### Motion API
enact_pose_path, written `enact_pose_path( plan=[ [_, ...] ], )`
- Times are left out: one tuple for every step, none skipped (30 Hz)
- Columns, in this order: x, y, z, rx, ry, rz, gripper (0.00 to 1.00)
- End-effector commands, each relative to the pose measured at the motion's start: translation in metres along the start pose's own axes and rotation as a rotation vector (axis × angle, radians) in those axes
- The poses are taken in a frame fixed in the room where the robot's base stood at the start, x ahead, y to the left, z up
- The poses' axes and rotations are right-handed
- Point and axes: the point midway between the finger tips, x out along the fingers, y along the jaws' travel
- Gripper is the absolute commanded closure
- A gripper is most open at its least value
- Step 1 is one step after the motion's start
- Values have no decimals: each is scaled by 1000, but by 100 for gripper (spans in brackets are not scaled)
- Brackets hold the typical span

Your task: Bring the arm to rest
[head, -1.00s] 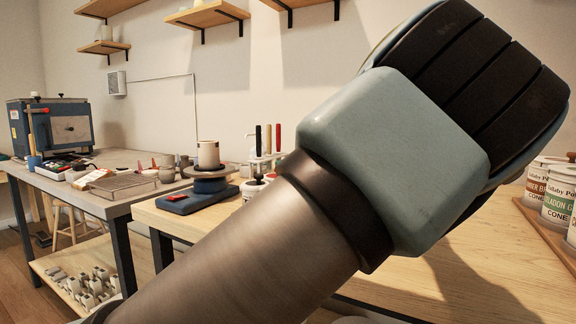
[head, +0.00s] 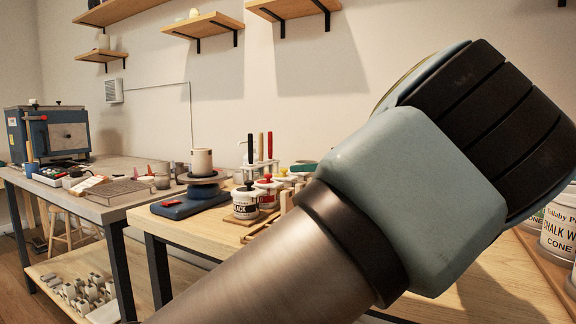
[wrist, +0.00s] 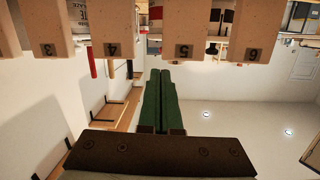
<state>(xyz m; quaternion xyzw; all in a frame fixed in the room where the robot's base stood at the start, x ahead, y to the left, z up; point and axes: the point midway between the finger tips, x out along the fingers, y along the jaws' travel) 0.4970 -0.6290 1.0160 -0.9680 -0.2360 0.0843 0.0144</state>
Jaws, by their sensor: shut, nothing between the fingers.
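My arm (head: 415,180) fills the middle and right of the head view, raised and bent, its blue-grey elbow casing in front of the table. My gripper (wrist: 160,75) shows only in the wrist view. Its two green fingers lie together, shut and empty, pointing away from the dark palm plate. Nothing touches the fingertips in that view. The head view does not show my gripper.
Numbered wooden blocks (wrist: 190,35) hang across the top of the wrist view, apart from the fingers. A wooden table (head: 165,222) holds lidded jars (head: 245,203) and a cup on a wheel (head: 201,162). Labelled tubs (head: 560,225) stand right. A blue kiln (head: 48,133) stands far left.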

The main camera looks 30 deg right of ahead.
Motion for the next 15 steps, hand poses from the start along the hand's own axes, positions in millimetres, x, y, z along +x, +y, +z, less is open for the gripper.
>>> enact_pose_path(
  plan=[
    [-7,1,5,0,1,2,100],
    [-11,1,7,0,1,2,100],
    [-15,1,9,0,1,2,100],
    [-17,1,10,-1,1,1,100],
    [-19,1,11,-1,1,1,100],
    [-21,1,12,-1,1,1,100],
    [-22,1,12,-1,1,0,100],
    [-23,1,13,-1,1,0,100],
    [-24,1,13,-1,0,0,100],
    [-24,1,13,-1,0,0,100],
    [-24,1,13,-1,0,0,100],
    [-24,1,13,-1,0,0,100],
    [-24,1,13,-1,0,0,100],
    [-24,1,12,-1,0,0,100],
    [-25,1,10,-1,0,0,100]
  ],
)
